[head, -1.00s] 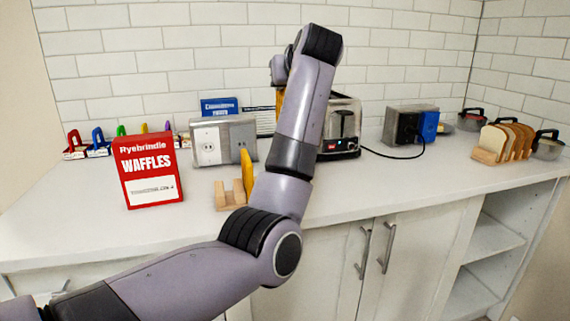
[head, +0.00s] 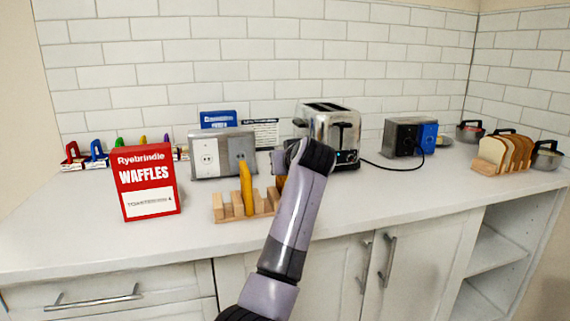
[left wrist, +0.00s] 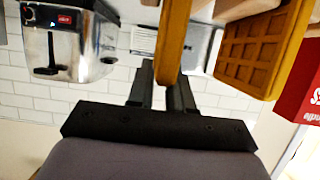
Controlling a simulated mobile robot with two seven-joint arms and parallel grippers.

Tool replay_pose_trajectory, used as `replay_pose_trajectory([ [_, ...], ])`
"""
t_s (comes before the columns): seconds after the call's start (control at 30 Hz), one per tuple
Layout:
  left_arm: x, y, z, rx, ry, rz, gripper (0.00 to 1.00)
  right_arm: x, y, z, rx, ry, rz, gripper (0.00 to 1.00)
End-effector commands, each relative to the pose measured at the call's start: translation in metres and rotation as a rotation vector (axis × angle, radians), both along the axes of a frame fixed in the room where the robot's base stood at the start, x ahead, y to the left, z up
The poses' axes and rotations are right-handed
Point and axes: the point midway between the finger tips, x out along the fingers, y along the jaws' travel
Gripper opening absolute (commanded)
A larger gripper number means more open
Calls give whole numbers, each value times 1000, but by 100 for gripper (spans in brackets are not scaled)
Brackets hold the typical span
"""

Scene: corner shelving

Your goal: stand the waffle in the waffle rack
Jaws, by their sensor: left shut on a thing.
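My left gripper (left wrist: 163,88) is shut on a golden-brown waffle (left wrist: 172,42), held on edge, in the left wrist view. In the head view a sliver of this waffle (head: 280,183) shows beside my wrist, at the right part of the wooden waffle rack (head: 220,207); my arm hides most of it. The rack's pale wood also shows at the top of the left wrist view (left wrist: 236,8). I cannot tell whether the held waffle touches the rack's base. Another waffle (head: 247,190) stands upright in the rack. My right gripper is not in view.
A red waffle box (head: 147,182) stands left of the rack. A steel outlet box (head: 222,153) is behind it, and a chrome toaster (head: 333,130) behind right. A toast rack (head: 487,168) is far right. The counter front is clear.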

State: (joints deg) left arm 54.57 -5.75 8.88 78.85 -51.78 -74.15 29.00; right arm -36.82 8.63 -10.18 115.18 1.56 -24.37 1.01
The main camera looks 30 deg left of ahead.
Motion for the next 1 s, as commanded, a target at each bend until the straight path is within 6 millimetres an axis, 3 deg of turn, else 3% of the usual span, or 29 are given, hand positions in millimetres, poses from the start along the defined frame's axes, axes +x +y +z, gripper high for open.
replay_pose_trajectory([
  [0.27, 0, 0, -1, 1, -1, 0, 0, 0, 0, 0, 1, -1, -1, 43],
  [0.3, 0, 0, -1, 1, -1, 0, 27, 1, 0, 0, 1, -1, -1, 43],
  [0.37, 0, 0, -1, 1, -1, 0, 46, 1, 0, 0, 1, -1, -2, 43],
  [0.73, 0, -1, 3, 1, -2, -1, 46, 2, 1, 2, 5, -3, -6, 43],
  [1.0, -24, -30, 17, 1, -4, -3, 46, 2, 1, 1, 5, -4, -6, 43],
])
